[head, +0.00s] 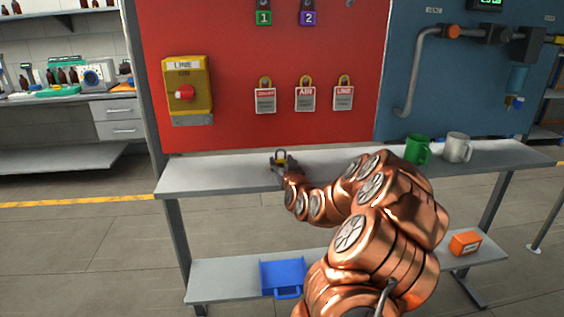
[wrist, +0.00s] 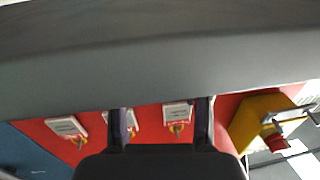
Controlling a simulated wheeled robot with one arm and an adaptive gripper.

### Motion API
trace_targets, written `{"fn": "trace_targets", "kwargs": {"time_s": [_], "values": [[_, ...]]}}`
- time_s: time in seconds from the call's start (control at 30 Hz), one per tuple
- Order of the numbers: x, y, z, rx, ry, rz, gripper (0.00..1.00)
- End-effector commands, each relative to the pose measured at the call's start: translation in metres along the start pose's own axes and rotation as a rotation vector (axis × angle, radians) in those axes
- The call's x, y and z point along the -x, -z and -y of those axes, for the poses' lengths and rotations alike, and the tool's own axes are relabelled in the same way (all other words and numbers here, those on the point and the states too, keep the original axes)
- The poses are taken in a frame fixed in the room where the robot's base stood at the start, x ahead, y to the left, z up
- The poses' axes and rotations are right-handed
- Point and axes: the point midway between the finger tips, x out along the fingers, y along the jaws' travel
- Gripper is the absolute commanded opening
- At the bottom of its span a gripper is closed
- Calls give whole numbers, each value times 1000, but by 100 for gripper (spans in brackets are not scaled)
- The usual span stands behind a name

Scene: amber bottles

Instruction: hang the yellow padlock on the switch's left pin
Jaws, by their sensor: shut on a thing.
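A small padlock (head: 281,155) with a yellowish loop shows at my gripper (head: 280,164) in the head view, low over the left half of the grey bench. My gripper is shut on it. In the wrist view my two dark fingers (wrist: 161,110) show apart, and the padlock cannot be made out between them. The yellow switch (head: 201,93) with its red knob is on the red board, up and left of my gripper. It also shows at the right of the wrist view (wrist: 246,124). Its left pin is too small to make out in the head view.
Several tagged padlocks hang on the red board (head: 228,135) right of the switch. A green mug (head: 413,150) and a white mug (head: 457,147) stand on the bench (head: 200,175) at right. A blue bin (head: 281,274) and orange box (head: 465,243) are on the lower shelf.

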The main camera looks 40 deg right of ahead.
Motion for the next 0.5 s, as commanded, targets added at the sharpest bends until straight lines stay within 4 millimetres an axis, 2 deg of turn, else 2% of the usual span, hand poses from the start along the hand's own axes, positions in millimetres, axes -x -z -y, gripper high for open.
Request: {"fn": "trace_targets", "kwargs": {"time_s": [0.3, 0.33, 0.5], "values": [[0, -3, 0, 1, 0, -1, 10], [0, -2, 0, 0, 0, -1, 50], [0, -2, 0, 1, -1, -1, 68]]}}
